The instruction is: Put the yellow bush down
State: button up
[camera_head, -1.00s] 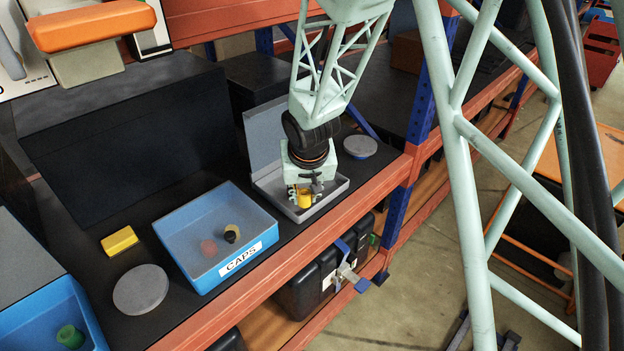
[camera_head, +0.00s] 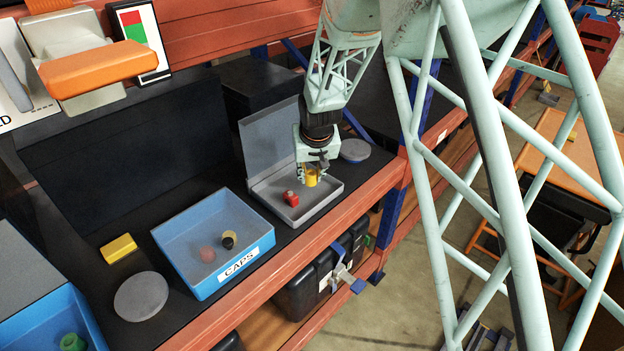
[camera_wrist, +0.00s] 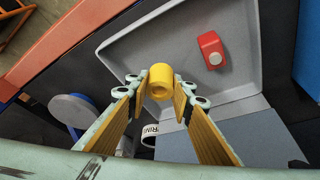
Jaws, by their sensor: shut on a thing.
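The yellow bush (camera_wrist: 160,82) is a short hollow cylinder. It sits between the fingertips of my gripper (camera_wrist: 160,88), which is shut on it. In the head view the bush (camera_head: 311,178) hangs below my gripper (camera_head: 313,170), over the right part of the open grey case (camera_head: 270,206). The case's tray also fills the upper middle of the wrist view (camera_wrist: 180,40). I cannot tell whether the bush touches the tray floor. A red part with a pale round face (camera_wrist: 212,52) lies in the tray; it also shows in the head view (camera_head: 291,198).
A blue CAPS bin (camera_head: 178,246) holds a few small parts left of the case. A yellow block (camera_head: 119,248) and a grey disc (camera_head: 141,296) lie further left. Another round disc (camera_head: 355,150) lies right of the case. The case's raised lid (camera_head: 268,140) stands behind the tray.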

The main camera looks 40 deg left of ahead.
aim_at(312, 179)
jog(key=shift+w+a, duration=0.2)
jog(key=shift+w, duration=0.2)
jog(key=shift+w, duration=0.1)
jog(key=shift+w+a, duration=0.15)
jog(key=shift+w, duration=0.1)
jog(key=shift+f+p, duration=0.3)
jog(key=shift+f, duration=1.55)
jog(key=shift+f, duration=0.15)
jog(key=o, duration=0.8)
jog(key=shift+o, duration=0.3)
jog(key=shift+r, duration=0.25)
jog(key=v, duration=1.1)
jog(key=shift+d+r+b, duration=0.2)
jog(key=shift+r+b, duration=0.15)
